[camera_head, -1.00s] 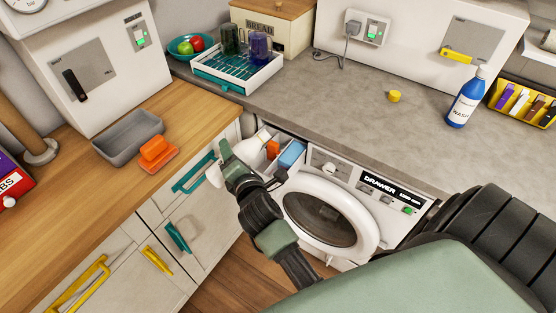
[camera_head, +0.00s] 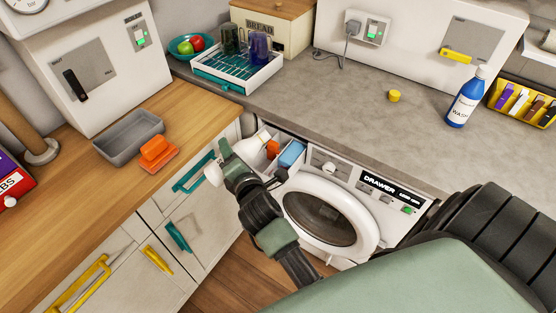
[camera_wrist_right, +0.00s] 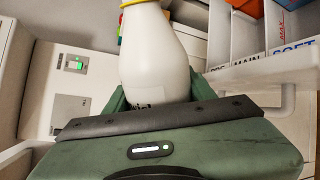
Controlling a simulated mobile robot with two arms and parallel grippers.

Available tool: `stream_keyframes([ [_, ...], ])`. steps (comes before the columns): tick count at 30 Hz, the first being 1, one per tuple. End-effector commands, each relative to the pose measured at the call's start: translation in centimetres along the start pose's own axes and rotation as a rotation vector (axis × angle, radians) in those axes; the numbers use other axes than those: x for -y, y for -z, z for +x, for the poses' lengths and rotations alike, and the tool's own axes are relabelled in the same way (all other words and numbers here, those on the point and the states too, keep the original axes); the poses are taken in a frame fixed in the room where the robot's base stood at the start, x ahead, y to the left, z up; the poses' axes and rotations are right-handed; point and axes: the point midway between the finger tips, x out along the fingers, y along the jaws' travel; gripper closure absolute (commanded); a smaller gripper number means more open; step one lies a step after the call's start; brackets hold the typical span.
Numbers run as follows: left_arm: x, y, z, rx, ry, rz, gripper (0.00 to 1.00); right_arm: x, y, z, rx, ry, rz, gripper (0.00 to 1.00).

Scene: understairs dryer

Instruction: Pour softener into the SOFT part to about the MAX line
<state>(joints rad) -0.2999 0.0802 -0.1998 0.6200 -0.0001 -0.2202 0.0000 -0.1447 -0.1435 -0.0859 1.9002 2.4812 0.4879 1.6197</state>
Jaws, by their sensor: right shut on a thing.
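My right gripper (camera_head: 240,162) is shut on a white bottle (camera_wrist_right: 158,62), whose label is mostly hidden by the gripper. A yellow rim shows at the bottle's far end in the wrist view. In the head view the bottle (camera_head: 249,147) is partly behind my gripper, at the left side of the pulled-out washer drawer. The drawer's labels PRE, MAIN and SOFT (camera_wrist_right: 293,53) show right of the bottle in the wrist view. The blue part (camera_head: 292,153) and orange part (camera_head: 273,149) show in the head view. My left gripper is not in view.
A yellow cap (camera_head: 394,96) and a blue WASH bottle (camera_head: 466,98) are on the grey counter. The washer's round door (camera_head: 325,215) is below the drawer. A grey tray (camera_head: 128,137) and orange sponge (camera_head: 157,152) are on the wooden counter to the left.

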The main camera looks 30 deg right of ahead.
Motion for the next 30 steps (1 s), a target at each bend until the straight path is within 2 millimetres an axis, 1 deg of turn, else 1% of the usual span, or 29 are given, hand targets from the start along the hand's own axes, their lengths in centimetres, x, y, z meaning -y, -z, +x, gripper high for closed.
stream_keyframes([
  [30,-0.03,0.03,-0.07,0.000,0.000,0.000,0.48,-0.27,0.12,-0.03,-0.016,-0.004,0.065,1.00],
])
